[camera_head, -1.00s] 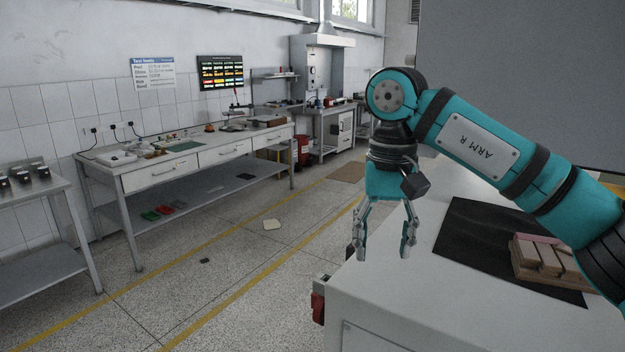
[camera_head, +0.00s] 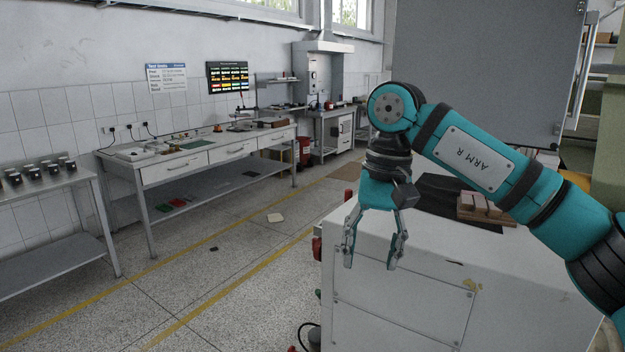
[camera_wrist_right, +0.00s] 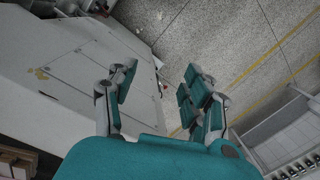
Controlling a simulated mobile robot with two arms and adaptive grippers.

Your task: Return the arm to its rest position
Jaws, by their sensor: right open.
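My right gripper (camera_head: 370,252) hangs pointing down at the end of the teal right arm, in front of the white cabinet (camera_head: 400,305). Its two fingers are spread apart with nothing between them. In the right wrist view the open fingers (camera_wrist_right: 157,95) show over the speckled floor, with the cabinet's side to their left. The right arm is bent, coming in from the right edge of the head view. My left gripper does not show.
A black mat (camera_head: 436,190) and a wooden block piece (camera_head: 484,208) lie on the cabinet top, behind the arm. A long workbench (camera_head: 160,180) stands by the left wall, and a shelf table with several dark cups (camera_head: 35,172) at far left. The floor between is mostly clear.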

